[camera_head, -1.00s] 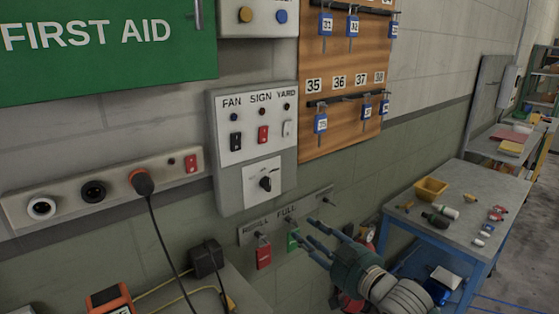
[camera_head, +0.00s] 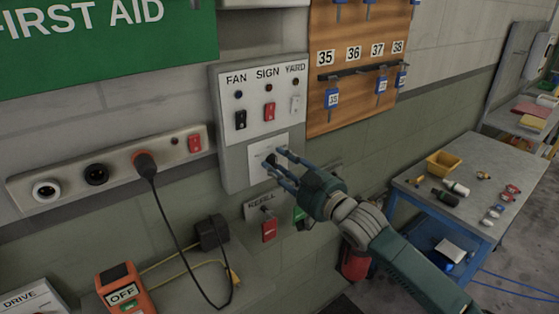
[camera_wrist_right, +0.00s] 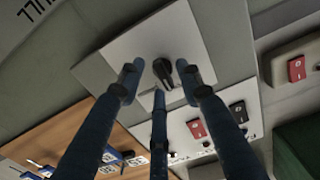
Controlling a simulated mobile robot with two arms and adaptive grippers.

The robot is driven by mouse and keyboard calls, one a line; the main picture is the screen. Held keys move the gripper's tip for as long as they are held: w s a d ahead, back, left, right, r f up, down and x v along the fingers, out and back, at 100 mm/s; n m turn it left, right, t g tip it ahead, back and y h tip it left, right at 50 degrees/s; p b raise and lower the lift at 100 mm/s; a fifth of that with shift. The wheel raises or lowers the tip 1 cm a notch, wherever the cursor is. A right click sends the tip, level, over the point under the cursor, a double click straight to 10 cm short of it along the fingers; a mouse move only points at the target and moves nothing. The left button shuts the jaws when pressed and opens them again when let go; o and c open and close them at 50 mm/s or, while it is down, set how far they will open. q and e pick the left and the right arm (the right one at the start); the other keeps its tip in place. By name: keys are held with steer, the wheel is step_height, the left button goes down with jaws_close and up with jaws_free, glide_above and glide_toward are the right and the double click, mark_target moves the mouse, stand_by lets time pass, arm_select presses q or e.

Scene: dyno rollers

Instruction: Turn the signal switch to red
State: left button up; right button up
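A black rotary knob (camera_wrist_right: 165,72) sits on a white plate (camera_wrist_right: 130,55) on the wall panel. It is most likely the signal switch; the plate's lettering is too small to read. In the head view the knob (camera_head: 270,163) is partly hidden by my right gripper (camera_head: 275,158), just in front of it. In the wrist view my right gripper (camera_wrist_right: 160,84) is open. Two fingertips show on either side of the knob and a third near its base. I cannot tell whether they touch it. My left gripper is in neither view.
Above the knob are FAN, SIGN and YARD rockers, the SIGN one red (camera_head: 269,111). A socket strip (camera_head: 120,176) with a plugged cable runs left. A red tag (camera_head: 269,230) hangs below. A key board (camera_head: 352,60) and a workbench (camera_head: 470,185) are to the right.

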steer(key=shift+w+a, duration=0.1)
steer(key=shift+a, duration=0.05)
steer(key=shift+c, duration=0.3)
jaws_close()
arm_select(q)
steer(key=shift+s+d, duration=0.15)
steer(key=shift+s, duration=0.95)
